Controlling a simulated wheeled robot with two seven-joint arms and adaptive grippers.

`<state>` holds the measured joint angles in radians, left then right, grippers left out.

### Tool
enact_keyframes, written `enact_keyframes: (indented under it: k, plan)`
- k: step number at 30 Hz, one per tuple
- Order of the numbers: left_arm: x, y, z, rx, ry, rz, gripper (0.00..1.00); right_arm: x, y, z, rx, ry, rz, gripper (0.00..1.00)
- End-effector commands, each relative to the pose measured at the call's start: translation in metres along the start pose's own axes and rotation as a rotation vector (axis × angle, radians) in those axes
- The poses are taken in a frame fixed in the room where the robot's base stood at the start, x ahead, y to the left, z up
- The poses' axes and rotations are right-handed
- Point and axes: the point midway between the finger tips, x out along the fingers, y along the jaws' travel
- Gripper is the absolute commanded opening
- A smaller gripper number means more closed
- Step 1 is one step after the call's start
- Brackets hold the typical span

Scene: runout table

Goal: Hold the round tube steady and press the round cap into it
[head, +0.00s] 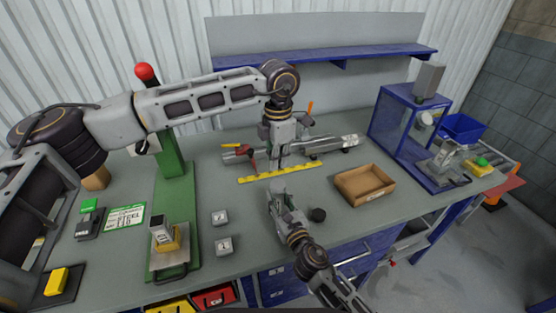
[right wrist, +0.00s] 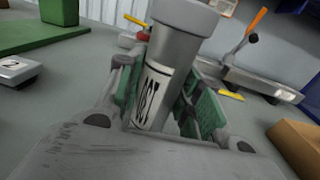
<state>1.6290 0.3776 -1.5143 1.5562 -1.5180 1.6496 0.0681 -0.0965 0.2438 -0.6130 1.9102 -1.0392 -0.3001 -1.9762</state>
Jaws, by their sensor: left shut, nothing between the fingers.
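The round tube (right wrist: 172,62) is grey with a printed white label. It stands between the green-padded fingers of my right gripper (right wrist: 160,100), which look shut on it. In the head view the tube's pale top (head: 278,187) shows at my right gripper (head: 282,200). A wider grey round piece (right wrist: 185,14) sits on the tube's upper end and looks like the round cap; how deep it sits I cannot tell. My left gripper (head: 277,165) is shut and empty, pointing down just above or behind the tube top; contact cannot be told.
A dark round piece (head: 318,214) lies right of my right gripper. A cardboard tray (head: 365,184) is further right. A yellow ruler (head: 300,172) and a metal clamp bar (head: 330,146) lie behind.

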Motion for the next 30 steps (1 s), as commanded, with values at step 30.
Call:
enact_keyframes:
  k: [30]
  plan:
    - [0.000, 0.000, 0.000, 0.000, 0.000, 0.000, 0.00, -0.028, 0.000, -0.001, 0.001, 0.002, 0.000, 0.59]
